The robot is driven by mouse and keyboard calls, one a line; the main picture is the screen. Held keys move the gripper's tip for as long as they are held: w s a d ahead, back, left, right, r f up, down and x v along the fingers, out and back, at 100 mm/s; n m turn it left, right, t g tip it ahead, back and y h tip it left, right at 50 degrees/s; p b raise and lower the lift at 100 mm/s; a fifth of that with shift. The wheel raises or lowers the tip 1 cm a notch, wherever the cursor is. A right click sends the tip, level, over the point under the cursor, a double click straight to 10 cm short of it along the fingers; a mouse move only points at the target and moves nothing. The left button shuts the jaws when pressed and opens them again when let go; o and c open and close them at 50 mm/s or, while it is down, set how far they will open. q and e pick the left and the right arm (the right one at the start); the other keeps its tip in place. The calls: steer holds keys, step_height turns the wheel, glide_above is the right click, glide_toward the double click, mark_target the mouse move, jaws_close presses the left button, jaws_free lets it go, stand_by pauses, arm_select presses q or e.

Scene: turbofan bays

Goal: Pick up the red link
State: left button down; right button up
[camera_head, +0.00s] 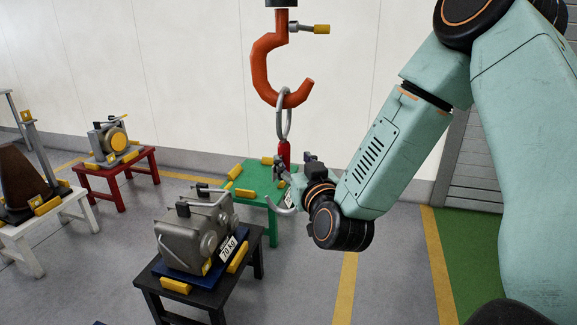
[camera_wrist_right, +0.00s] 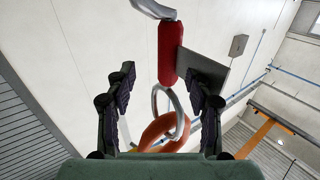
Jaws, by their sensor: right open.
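The red link (camera_head: 284,152) hangs upright from a steel ring (camera_head: 283,115) on an orange crane hook (camera_head: 262,68). A grey hook (camera_head: 283,210) shows below it, and my gripper hides part of its lower end. My right gripper (camera_head: 296,166) is open beside the red link. In the right wrist view, the red link (camera_wrist_right: 170,52) lies between the lines of the two open fingers (camera_wrist_right: 160,84), nearer the right finger. A flat grey plate (camera_wrist_right: 205,68) sits beside it, partly behind that finger. I cannot tell whether a finger touches the link. My left gripper is not in view.
A green table (camera_head: 248,177) with yellow blocks stands below the hook. A black table (camera_head: 255,270) in front bears a grey machine (camera_head: 198,235) marked 70 kg. A red table (camera_head: 95,175) and a white table (camera_head: 75,212) stand at the left. Floor is free between the tables.

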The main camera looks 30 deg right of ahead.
mark_target(286, 156)
steer(key=w, duration=0.5)
steer(key=shift+a+p, duration=0.2)
steer(key=shift+p, duration=0.15)
steer(key=shift+s+d, duration=0.3)
steer(key=shift+d, duration=0.2)
steer(key=shift+w+a, duration=0.3)
steer(key=shift+a, duration=0.1)
steer(key=c, duration=0.5)
steer(key=shift+s+d, duration=0.2)
steer(key=shift+d, duration=0.15)
jaws_close()
steer(key=shift+w+a, duration=0.1)
steer(key=shift+a, duration=0.05)
steer(key=shift+r, duration=0.1)
